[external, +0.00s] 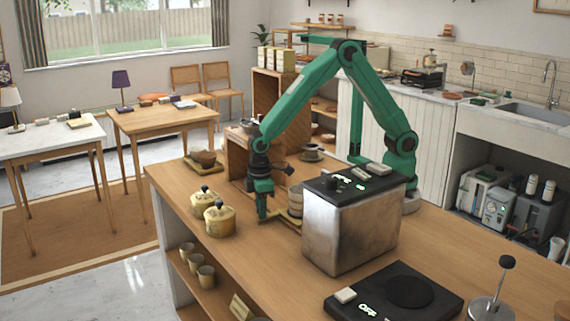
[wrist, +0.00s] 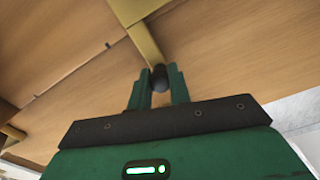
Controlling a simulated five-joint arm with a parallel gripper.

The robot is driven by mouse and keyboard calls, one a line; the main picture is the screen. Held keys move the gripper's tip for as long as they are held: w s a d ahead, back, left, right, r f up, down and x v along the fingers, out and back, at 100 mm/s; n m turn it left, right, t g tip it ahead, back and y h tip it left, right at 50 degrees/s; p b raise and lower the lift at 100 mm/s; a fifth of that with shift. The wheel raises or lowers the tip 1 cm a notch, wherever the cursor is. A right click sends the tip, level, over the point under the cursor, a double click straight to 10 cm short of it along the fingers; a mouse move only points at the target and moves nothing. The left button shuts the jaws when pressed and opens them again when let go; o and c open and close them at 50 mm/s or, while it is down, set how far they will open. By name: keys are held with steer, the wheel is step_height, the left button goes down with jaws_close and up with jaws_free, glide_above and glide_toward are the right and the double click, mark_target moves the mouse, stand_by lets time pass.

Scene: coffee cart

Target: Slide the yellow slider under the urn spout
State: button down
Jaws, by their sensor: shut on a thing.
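My gripper (external: 262,212) points down over the wooden counter, left of the steel box-shaped machine. In the wrist view, my gripper (wrist: 159,84) is shut on a small dark round knob (wrist: 159,72) at the end of a yellow bar. This bar looks like the yellow slider (wrist: 141,38); it also shows low on the counter in the external view (external: 283,222), running from my fingertips toward the machine. A pale stacked or ringed item (external: 295,203) stands between gripper and machine. I cannot make out the urn spout for certain.
The steel machine (external: 345,235) with a black top stands close right of my gripper. Two yellow lidded pots (external: 220,218) stand to the left. A wooden box (external: 238,155) is behind my gripper. A black scale-like plate (external: 395,295) lies in front. Counter between pots and machine is mostly clear.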

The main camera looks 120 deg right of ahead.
steer(key=a, duration=0.9)
steer(key=shift+a, duration=0.3)
steer(key=c, duration=1.3)
jaws_free()
steer(key=shift+r, duration=0.1)
step_height(320, 180, up, 8)
